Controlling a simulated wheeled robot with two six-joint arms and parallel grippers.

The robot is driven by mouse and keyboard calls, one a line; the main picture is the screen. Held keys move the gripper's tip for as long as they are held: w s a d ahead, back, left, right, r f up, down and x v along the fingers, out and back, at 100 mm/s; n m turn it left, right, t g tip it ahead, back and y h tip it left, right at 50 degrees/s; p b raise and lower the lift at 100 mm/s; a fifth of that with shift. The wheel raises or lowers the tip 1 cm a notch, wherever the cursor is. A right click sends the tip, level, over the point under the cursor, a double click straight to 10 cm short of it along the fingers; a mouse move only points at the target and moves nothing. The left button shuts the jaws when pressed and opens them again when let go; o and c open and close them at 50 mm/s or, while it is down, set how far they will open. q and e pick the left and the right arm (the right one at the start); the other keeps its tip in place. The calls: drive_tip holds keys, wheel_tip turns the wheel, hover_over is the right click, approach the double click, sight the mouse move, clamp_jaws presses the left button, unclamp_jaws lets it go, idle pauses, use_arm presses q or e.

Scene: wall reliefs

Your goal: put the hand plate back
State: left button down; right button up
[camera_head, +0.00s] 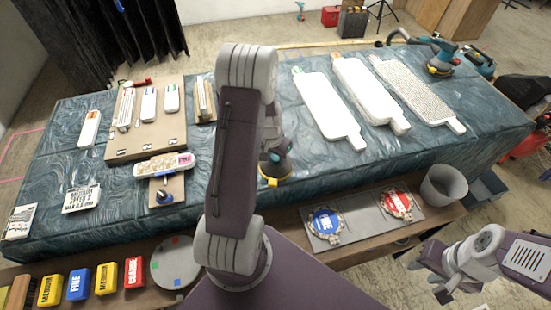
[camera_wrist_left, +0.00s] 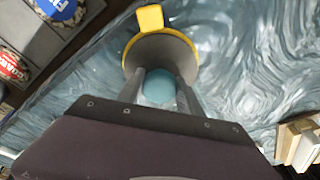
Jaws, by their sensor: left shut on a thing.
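The hand plate, a round grey plate with a yellow rim and tab and a teal knob (camera_wrist_left: 150,50), is in the left wrist view, over the blue cloth. My left gripper (camera_wrist_left: 160,85) is shut on its knob, a finger on each side. In the head view my arm hides most of this gripper; the teal and yellow hand plate (camera_head: 274,168) shows beside the arm, at the table's front edge. Whether it touches the cloth cannot be told. My right gripper (camera_head: 436,272) is at the lower right, fingers apart, nothing seen between them.
A grey tray (camera_head: 362,220) with blue and red discs lies on the front shelf, beside a grey bucket (camera_head: 444,186). A round grey plate (camera_head: 175,264) and labelled blocks (camera_head: 79,284) are at lower left. White reliefs (camera_head: 327,108) lie on the right of the table.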

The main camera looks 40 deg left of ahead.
sight(275, 156)
use_arm(q)
drive_tip(key=shift+s+d+f, duration=0.3)
drive_tip(key=shift+s+f, duration=0.25)
drive_tip(key=shift+f, duration=0.1)
drive_tip(key=c, duration=0.7)
unclamp_jaws()
drive_tip(key=r, duration=0.4)
drive_tip(key=shift+w+a+r+p, duration=0.25)
drive_tip(key=shift+a+r+p, duration=0.05)
drive_tip(key=shift+r+p, duration=0.1)
drive_tip(key=r, duration=0.3)
drive_tip(key=s+r, duration=0.1)
drive_tip(key=r, duration=0.1)
drive_tip(key=shift+s+d, duration=0.1)
drive_tip(key=shift+d, duration=0.15)
drive_tip(key=shift+r+p, duration=0.15)
drive_tip(key=shift+p, duration=0.15)
drive_tip(key=shift+a, duration=0.1)
